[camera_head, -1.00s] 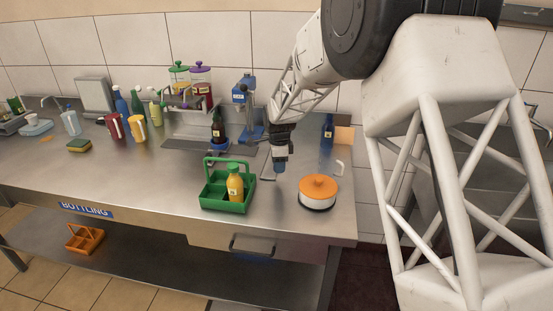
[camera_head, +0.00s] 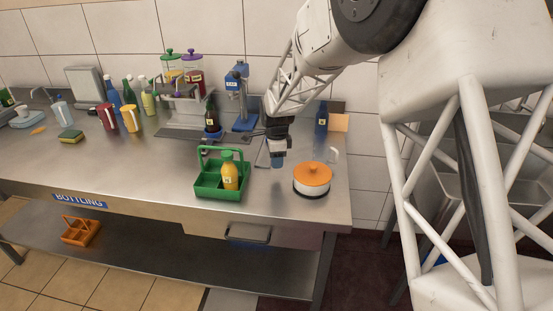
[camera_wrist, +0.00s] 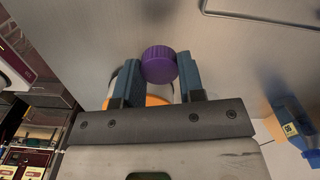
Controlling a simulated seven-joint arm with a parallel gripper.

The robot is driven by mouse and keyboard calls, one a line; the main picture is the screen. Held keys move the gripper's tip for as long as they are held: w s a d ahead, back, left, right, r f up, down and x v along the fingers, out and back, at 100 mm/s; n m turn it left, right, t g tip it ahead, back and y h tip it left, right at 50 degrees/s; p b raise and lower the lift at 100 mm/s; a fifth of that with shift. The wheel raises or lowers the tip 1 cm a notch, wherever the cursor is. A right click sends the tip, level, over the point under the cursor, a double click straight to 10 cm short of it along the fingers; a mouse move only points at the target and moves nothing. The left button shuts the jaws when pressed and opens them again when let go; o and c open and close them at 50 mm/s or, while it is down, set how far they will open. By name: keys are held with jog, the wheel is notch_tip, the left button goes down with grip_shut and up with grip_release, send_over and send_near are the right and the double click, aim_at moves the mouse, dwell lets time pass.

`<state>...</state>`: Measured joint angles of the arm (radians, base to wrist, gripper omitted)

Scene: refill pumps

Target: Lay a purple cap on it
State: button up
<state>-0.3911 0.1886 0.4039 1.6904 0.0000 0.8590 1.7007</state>
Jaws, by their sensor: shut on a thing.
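A purple cap (camera_wrist: 159,65) is held between the two blue fingers of my gripper (camera_wrist: 158,80) in the wrist view. My gripper (camera_head: 278,162) is above the worktop, just left of the orange-lidded pot, in the head view; the cap cannot be made out there. A dark bottle (camera_head: 210,117) with a pale label stands upright at the blue base beside the blue press (camera_head: 237,98). A yellow bottle (camera_head: 230,177) stands in the green carrier (camera_head: 207,188). Whether the dark bottle's mouth is bare is too small to tell.
The orange-lidded pot (camera_head: 312,180) is close to my gripper. Dispensers (camera_head: 194,78), pitchers (camera_head: 130,119) and several bottles line the back left. The front left worktop is clear.

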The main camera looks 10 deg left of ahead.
dwell(0.3)
jog(key=w+a+r+n, duration=0.2)
jog(key=w+r+n, duration=0.1)
jog(key=w+r, duration=1.45)
jog(key=w+a+r+n, duration=0.3)
jog(key=w+a+r, duration=0.1)
jog(key=a+r, duration=0.75)
jog(key=w+a+r+n, duration=0.35)
jog(key=a+r, duration=0.45)
jog(key=a, duration=0.6)
notch_tip(320, 180, down, 22)
jog(key=s+a+m, duration=0.2)
jog(key=a+m, duration=0.1)
jog(key=m, duration=1.1)
jog(key=shift+s+r, duration=0.25)
jog(key=shift+s, duration=0.1)
jog(key=shift+f, duration=0.15)
